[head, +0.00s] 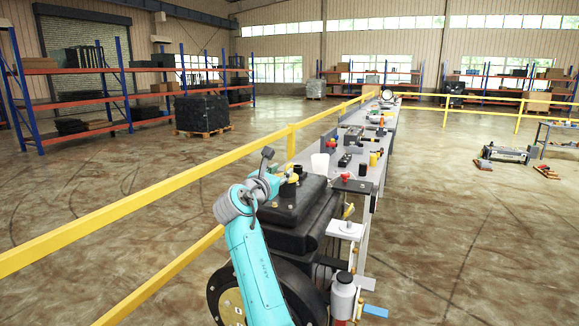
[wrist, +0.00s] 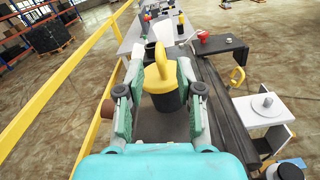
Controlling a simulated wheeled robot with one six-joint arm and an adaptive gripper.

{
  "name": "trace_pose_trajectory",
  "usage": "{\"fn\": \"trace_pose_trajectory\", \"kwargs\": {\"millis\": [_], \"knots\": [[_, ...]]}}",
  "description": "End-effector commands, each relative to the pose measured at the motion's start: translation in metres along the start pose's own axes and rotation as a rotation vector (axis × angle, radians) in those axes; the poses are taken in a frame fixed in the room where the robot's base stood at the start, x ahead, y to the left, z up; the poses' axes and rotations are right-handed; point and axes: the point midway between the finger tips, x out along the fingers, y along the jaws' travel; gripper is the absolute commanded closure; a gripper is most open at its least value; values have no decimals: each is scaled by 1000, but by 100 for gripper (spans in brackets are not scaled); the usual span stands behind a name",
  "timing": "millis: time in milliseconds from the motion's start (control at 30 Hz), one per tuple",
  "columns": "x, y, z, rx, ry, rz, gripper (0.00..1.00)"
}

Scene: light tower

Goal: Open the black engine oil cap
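A black cylindrical piece with a yellow looped top (wrist: 167,101) stands on the dark engine top in the wrist view. It looks like the black oil cap, but the yellow top leaves me unsure. It also shows in the head view (head: 288,189), small and partly covered by my arm. My gripper (wrist: 163,105) has its fingers spread on both sides of the piece, and a gap shows at the left finger. Contact at the right finger is hard to tell. In the head view my gripper (head: 277,178) is small at the engine's far end. The dark engine block (head: 318,215) lies beneath.
A long grey workbench (head: 345,155) with many parts and a white cup (head: 320,163) runs away behind the engine. A yellow railing (head: 150,207) passes along the left. A white stand (head: 344,231) and a bottle (head: 343,295) are at the right.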

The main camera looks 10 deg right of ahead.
Motion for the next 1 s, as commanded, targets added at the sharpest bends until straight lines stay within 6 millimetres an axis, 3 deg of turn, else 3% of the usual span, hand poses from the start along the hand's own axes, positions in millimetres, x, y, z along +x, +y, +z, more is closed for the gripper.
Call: {"fn": "trace_pose_trajectory", "kwargs": {"millis": [100,333,800,967,1000], "knots": [[23,-1,0,-1,1,-2,64],[54,0,0,1,0,0,64],[65,0,-1,1,1,2,64],[65,0,-1,1,1,1,100],[64,0,-1,1,1,2,100]]}}
